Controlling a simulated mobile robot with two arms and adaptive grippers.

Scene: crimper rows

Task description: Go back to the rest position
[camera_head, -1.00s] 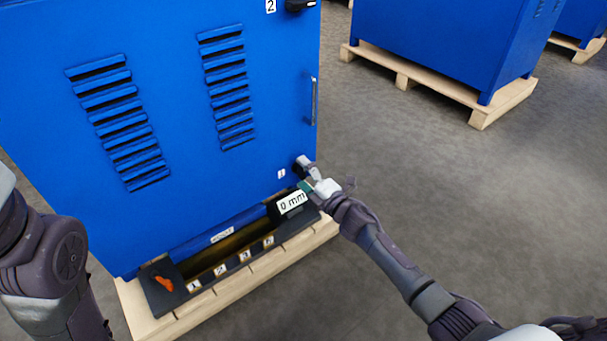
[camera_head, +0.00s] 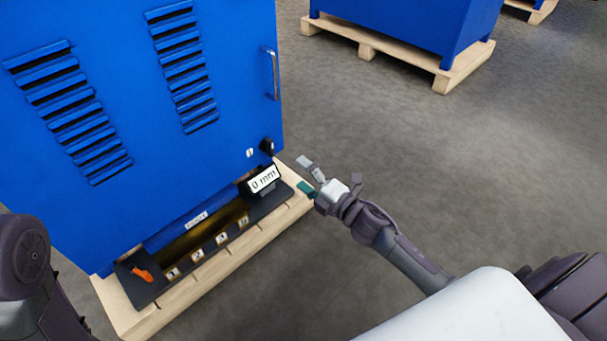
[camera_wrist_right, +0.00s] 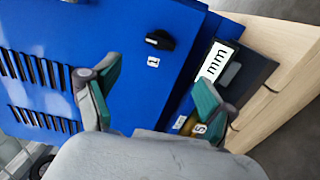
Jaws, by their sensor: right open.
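My right gripper (camera_head: 306,177) is open and empty, in the air just right of the blue cabinet's lower right corner. Its two green-padded fingers stand apart in the right wrist view (camera_wrist_right: 155,95), with nothing between them at the tips. The blue cabinet (camera_head: 130,190) has a black knob (camera_head: 267,147) beside a label "1"; the knob also shows in the right wrist view (camera_wrist_right: 160,40), clear of the fingers. My left arm shows at the left edge of the head view, but its gripper is out of frame.
The cabinet stands on a wooden pallet (camera_head: 205,275). A black tray (camera_head: 133,287) at its foot has numbered slots, an orange piece (camera_head: 142,274) and a "0 mm" display (camera_head: 263,179). Another blue cabinet (camera_head: 410,22) stands behind. Grey floor at right is clear.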

